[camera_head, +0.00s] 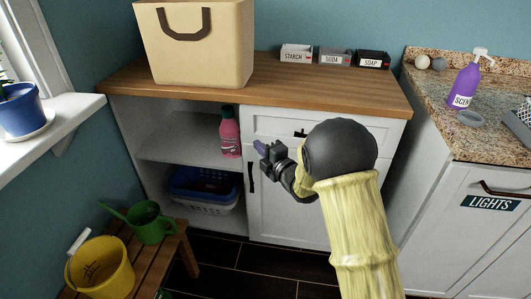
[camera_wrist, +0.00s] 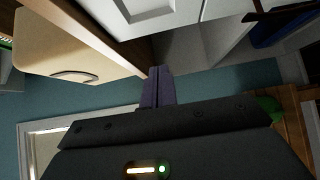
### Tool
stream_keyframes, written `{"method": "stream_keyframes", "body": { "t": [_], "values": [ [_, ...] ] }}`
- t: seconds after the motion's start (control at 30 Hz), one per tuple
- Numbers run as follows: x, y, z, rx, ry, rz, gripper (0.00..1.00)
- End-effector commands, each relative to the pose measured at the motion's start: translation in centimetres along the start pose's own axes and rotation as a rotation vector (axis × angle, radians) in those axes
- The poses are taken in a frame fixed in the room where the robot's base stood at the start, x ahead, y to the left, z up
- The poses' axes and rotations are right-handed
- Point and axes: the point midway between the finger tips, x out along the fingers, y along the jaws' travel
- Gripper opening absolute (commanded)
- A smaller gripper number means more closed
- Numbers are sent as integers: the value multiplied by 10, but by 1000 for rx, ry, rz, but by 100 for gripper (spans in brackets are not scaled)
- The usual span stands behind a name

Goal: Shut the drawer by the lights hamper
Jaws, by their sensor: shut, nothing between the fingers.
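The white drawer (camera_head: 268,125) is under the wooden counter, on the side toward the lights hamper (camera_head: 440,225), with a dark handle partly hidden by my arm. I cannot tell from here whether its front stands out from the cabinet. A white panel front (camera_wrist: 150,8) shows at the top of the wrist view. My gripper (camera_head: 260,147) is shut and empty, in front of the cabinet near the drawer's lower left. Its purple-grey fingertips (camera_wrist: 158,75) are together in the wrist view, and I cannot tell whether they touch anything.
The open shelves hold a pink bottle (camera_head: 230,132) and a blue basket (camera_head: 203,188). A cabinet door (camera_head: 285,205) with a dark upright handle is below the drawer. A wooden bench (camera_head: 186,257) with a yellow bucket (camera_head: 101,267) and green watering can (camera_head: 148,222) stands lower left.

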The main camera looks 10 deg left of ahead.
Motion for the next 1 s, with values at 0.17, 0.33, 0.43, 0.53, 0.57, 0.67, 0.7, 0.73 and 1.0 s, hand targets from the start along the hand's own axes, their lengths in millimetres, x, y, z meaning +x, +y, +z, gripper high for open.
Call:
{"method": "stream_keyframes", "body": {
  "t": [0.17, 0.33, 0.43, 0.53, 0.57, 0.67, 0.7, 0.73, 1.0],
  "values": [
    [-23, 0, 0, -1, 0, -2, 0],
    [-30, 0, -1, -1, 2, 0, 0],
    [-29, -1, -1, -1, 2, 0, 0],
    [-29, -1, -1, 0, 2, -1, 0],
    [-29, -1, -1, 0, 2, -1, 0],
    [-29, -1, -1, 0, 2, -1, 0],
    [-29, -1, 0, 1, 1, -1, 0],
    [-30, 0, 0, 3, -2, -3, 0],
    [-68, 0, 49, 225, -202, -142, 0]
  ]
}}
